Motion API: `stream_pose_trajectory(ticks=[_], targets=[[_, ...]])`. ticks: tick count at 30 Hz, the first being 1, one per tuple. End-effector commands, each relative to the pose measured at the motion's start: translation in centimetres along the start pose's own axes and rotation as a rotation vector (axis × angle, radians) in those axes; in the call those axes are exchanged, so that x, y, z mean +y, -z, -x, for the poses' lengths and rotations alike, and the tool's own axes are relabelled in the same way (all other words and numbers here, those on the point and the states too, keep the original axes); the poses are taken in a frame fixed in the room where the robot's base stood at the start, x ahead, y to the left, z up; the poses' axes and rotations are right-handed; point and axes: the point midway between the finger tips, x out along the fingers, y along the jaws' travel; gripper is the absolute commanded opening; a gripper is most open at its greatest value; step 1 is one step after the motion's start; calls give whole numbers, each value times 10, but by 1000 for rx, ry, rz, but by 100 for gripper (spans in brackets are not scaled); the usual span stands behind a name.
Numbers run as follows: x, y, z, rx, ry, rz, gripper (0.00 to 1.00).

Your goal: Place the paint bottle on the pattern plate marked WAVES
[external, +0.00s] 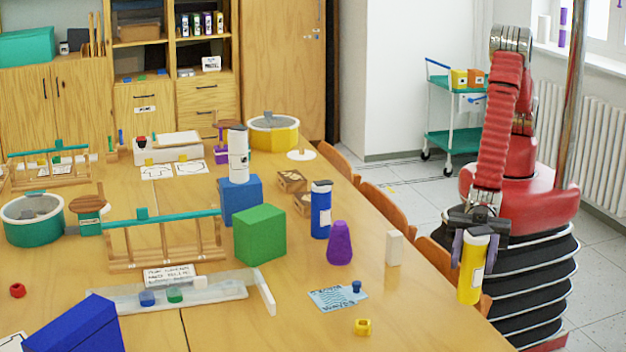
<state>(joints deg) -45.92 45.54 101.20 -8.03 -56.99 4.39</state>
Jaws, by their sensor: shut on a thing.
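A yellow paint bottle (470,272) with a black cap and a pale label is held upright in my gripper (474,248), off the table's right edge. My gripper points down and its fingers are on both sides of the bottle's upper part. A light blue plate with a wavy pattern (332,299) lies flat on the table, to the left of and lower in the picture than the held bottle. Its lettering is too small to read surely. A small blue knob-like piece (356,287) is at the plate's right corner.
A white block (394,248) and a purple tapered piece (339,243) stand between plate and table edge or behind it. A blue bottle (320,212) and a green cube (259,234) stand farther left. A small yellow piece (363,327) lies in front. Chairs (384,208) line the right edge.

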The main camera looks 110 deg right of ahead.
Motion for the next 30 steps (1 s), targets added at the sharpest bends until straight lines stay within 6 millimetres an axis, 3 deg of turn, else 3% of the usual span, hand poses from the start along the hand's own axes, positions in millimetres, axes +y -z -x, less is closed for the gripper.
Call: stream_pose_trajectory(ticks=[8, 14, 23, 30], targets=[[2, 1, 0, 3, -2, 0, 6], [30, 1, 3, 3, -37, 0, 6], [130, 5, 17, 4, -215, 1, 6], [217, 9, 41, 3, -410, 1, 6]])
